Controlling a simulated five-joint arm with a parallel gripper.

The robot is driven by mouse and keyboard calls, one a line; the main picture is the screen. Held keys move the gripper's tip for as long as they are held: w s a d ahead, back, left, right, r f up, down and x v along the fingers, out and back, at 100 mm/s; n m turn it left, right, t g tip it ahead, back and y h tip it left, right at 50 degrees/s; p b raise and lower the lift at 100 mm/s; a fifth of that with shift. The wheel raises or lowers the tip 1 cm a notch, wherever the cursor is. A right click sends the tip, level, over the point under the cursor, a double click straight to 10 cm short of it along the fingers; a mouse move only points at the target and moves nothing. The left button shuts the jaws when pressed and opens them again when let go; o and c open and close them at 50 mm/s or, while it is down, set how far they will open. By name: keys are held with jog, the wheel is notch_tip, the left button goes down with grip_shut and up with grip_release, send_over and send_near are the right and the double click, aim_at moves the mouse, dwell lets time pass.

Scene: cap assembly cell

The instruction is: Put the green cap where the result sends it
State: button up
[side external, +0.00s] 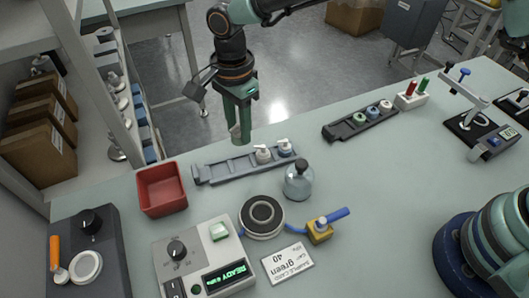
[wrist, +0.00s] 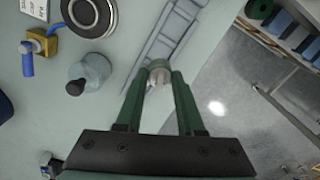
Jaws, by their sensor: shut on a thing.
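My gripper (side external: 240,128) is shut on a green cap (side external: 241,139) with a pale spout. It holds the cap in the air behind the left part of the near grey rack (side external: 222,172). In the wrist view the green cap (wrist: 158,65) sits between the two fingertips, with the rack (wrist: 168,38) beyond it. Its underside is not clear. The tester (side external: 205,257) shows READY in green on its display. The sample card (side external: 288,263) reads "green" and "40".
A second rack (side external: 345,129) holds several ring-like caps. A red bin (side external: 162,190), a round dark-topped pad (side external: 262,215) and a blue-handled yellow block (side external: 320,231) stand nearby. The table's middle right is clear.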

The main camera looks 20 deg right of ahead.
jog(key=shift+f, duration=3.3)
jog(key=shift+f, duration=0.3)
jog(key=shift+f, duration=0.25)
jog(key=shift+f, duration=0.1)
jog(key=o, duration=0.9)
jog(key=shift+r, duration=3.5)
